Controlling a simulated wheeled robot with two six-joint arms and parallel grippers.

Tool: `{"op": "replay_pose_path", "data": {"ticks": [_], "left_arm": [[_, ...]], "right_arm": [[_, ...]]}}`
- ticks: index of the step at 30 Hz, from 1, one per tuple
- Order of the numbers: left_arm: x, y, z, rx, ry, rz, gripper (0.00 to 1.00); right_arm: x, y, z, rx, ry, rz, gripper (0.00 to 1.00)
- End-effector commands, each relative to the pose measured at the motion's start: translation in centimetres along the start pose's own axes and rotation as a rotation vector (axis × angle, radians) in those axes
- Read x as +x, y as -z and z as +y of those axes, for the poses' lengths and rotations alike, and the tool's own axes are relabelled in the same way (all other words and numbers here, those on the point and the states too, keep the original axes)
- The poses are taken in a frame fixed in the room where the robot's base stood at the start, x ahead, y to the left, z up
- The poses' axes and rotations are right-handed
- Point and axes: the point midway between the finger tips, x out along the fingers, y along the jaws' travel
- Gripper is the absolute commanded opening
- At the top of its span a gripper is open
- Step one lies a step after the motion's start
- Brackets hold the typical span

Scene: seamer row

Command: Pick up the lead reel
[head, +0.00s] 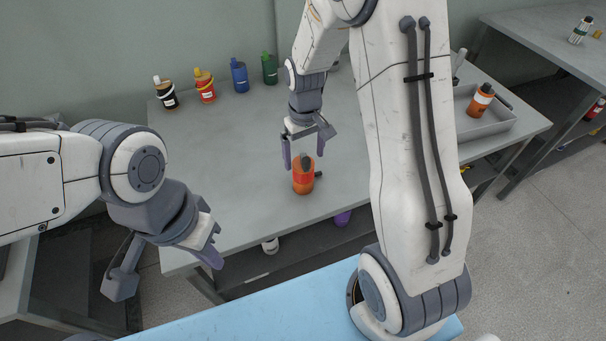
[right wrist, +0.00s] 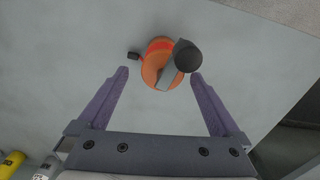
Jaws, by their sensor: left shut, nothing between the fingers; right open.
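The orange reel (head: 303,182), with a red band and a dark knob on top, stands upright on the grey table, near its front edge. I take it to be the lead reel. My right gripper (head: 307,148) is open just above and behind it, fingers pointing down. In the right wrist view the reel (right wrist: 153,68) lies between and just beyond the two open fingertips (right wrist: 159,75), with no contact visible. My left gripper (head: 212,250) is shut and empty, off the table's front left corner.
Black (head: 166,95), red (head: 205,87), blue (head: 239,76) and green (head: 269,69) bottles stand along the table's back. A grey tray (head: 487,130) at the right holds a similar orange thing (head: 480,100). The table left of the reel is clear.

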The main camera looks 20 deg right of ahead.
Motion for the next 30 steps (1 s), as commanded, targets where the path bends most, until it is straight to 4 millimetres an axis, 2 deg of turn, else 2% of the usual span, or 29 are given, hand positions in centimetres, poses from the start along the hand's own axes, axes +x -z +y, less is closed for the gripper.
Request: {"op": "replay_pose_path", "data": {"ticks": [2,8,16,25,26,30], "left_arm": [[0.0,0.0,0.0,0.0,0.0,0.0,0.0],[-0.2,0.0,0.0,0.0,0.0,0.0,0.0],[-0.6,0.0,0.0,0.0,0.0,0.0,0.0],[-0.6,0.0,0.0,0.0,0.0,0.0,0.0],[-0.6,0.0,0.0,0.0,0.0,0.0,0.0],[-0.6,0.0,0.0,0.0,0.0,0.0,0.0]], "right_arm": [[1.1,-0.1,0.0,0.0,0.001,-0.003,1.0],[2.5,-0.1,-0.1,0.0,0.0,-0.002,1.0],[6.4,-0.2,-0.4,0.001,0.001,-0.001,1.0],[7.0,-0.1,-0.4,0.001,0.0,0.003,1.0],[7.0,-0.1,-0.4,0.001,0.0,0.002,0.96],[7.0,-0.1,-0.4,0.001,0.0,0.002,0.43]]}}
